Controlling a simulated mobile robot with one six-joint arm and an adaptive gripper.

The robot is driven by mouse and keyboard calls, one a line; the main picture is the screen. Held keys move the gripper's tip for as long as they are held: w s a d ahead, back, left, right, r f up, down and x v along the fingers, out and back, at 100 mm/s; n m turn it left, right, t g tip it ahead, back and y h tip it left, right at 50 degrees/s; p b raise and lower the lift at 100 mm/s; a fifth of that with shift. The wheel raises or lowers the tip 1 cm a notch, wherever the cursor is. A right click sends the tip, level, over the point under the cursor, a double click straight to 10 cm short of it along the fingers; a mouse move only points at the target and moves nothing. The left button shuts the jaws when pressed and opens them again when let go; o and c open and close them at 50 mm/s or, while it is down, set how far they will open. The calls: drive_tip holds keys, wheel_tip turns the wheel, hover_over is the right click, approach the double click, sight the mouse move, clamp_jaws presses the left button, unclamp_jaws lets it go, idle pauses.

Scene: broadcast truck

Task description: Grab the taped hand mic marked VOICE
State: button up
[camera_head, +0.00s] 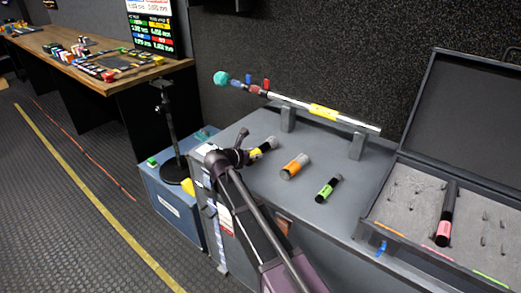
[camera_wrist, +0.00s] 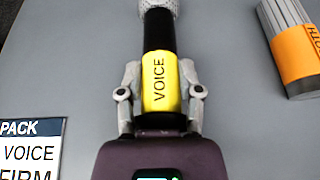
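The taped hand mic marked VOICE (camera_wrist: 160,80) has a black body, a silver mesh head and a yellow band reading VOICE. In the wrist view it lies between the fingers of my gripper (camera_wrist: 160,88), its head pointing away. The fingers press close on both sides of the yellow band and look shut on it. The mic's tail end is hidden by my gripper's palm. In the head view the mic (camera_head: 265,146) is at the left of the grey cabinet top, at my gripper (camera_head: 246,156). I cannot tell whether it is lifted off the surface.
An orange-banded mic (camera_head: 294,166) and a green-banded mic (camera_head: 328,187) lie to the right. A boom pole (camera_head: 295,102) rests on two stands behind. An open foam-lined case (camera_head: 400,205) holds a pink-banded mic (camera_head: 446,215). A printed label (camera_wrist: 32,150) lies at lower left in the wrist view.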

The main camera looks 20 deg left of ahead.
drive_tip(key=shift+r, duration=0.2)
clamp_jaws()
wheel_tip(320, 180, up, 2)
drive_tip(key=p, duration=0.2)
drive_tip(key=shift+r+p, duration=0.15)
drive_tip(key=shift+p, duration=0.25)
drive_tip(key=s+a+r+p, duration=0.1)
drive_tip(key=s+r+p, duration=0.1)
drive_tip(key=s, duration=1.4)
drive_tip(key=shift+a, duration=0.2)
drive_tip(key=shift+r, duration=0.1)
drive_tip(key=shift+r, duration=0.1)
